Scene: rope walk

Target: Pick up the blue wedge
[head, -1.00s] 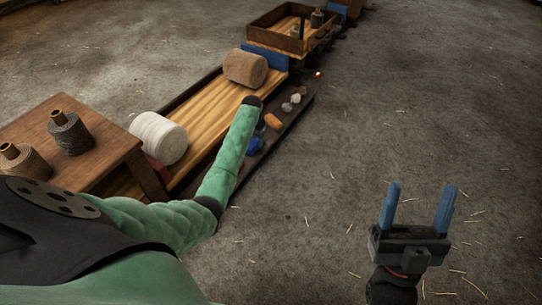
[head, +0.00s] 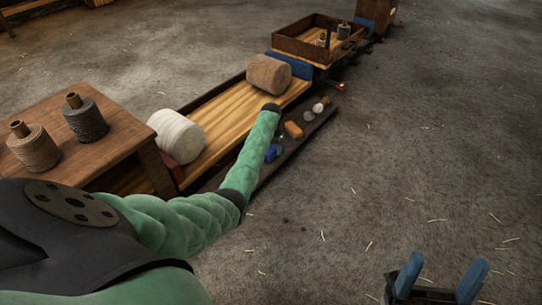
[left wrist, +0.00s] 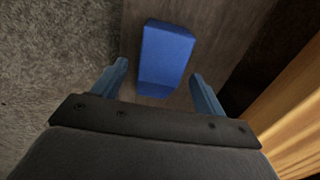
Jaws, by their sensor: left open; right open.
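The blue wedge (left wrist: 167,52) lies on a dark board, ahead of and between the two fingers of my left gripper (left wrist: 160,70) in the left wrist view. That gripper is open, with a finger on each side of the wedge's near end; I cannot tell whether either touches it. In the head view the wedge (head: 272,153) shows just right of my green left arm, which hides most of the left gripper. My right gripper (head: 446,262) is open and empty over the floor at the lower right.
An orange piece (head: 293,130) and several pale stones lie farther along the dark board. A wooden bench beside it carries a white roll (head: 178,136) and a brown roll (head: 269,75). A table (head: 115,130) with two spools stands left. The right floor is clear.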

